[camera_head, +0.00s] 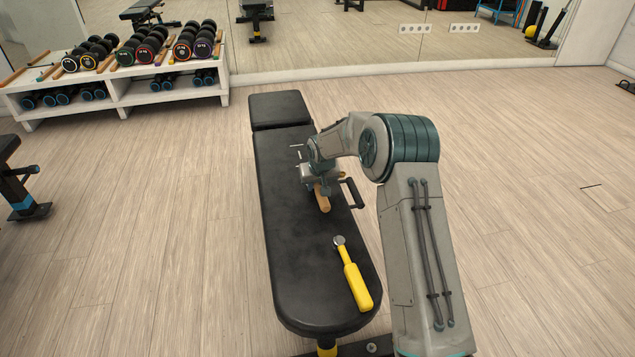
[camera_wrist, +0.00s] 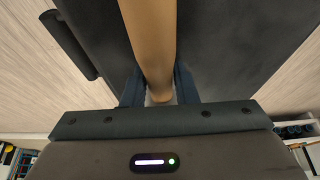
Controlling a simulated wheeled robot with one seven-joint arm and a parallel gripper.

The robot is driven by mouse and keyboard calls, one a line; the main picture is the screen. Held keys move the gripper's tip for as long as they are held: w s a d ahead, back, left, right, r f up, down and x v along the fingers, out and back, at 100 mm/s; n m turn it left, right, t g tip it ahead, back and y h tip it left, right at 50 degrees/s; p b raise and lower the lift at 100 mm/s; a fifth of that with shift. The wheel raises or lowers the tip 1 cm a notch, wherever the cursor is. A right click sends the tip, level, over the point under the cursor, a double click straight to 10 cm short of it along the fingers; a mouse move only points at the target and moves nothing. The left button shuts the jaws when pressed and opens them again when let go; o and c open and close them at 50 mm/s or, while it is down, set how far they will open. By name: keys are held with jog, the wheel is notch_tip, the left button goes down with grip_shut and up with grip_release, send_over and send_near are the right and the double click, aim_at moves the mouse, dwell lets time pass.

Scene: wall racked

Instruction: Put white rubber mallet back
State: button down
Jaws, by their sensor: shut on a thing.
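A light wooden handle (camera_head: 322,199) sticks out from under my gripper (camera_head: 318,178) above the black bench. I take it for the mallet's handle; no white rubber head can be made out in either view. In the wrist view the handle (camera_wrist: 149,40) runs down between the two fingers of my gripper (camera_wrist: 159,88), which are shut on it. The gripper is over the middle of the bench pad, and I cannot tell whether the handle touches the pad.
The black bench (camera_head: 290,230) stands mid-floor. A yellow-handled tool (camera_head: 356,284) with a metal head lies on its near end. A white rack (camera_head: 130,90) with dumbbells stands at the back left by the mirror. The floor (camera_head: 530,200) on the right is clear.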

aim_at(319, 191)
jog(key=shift+f, duration=0.1)
jog(key=c, duration=1.1)
grip_release()
jog(key=shift+c, duration=0.2)
jog(key=a+p+v, duration=0.1)
jog(key=p+v, duration=0.3)
jog(key=v, duration=0.9)
jog(key=shift+d+r, duration=0.25)
jog(key=shift+r, duration=0.2)
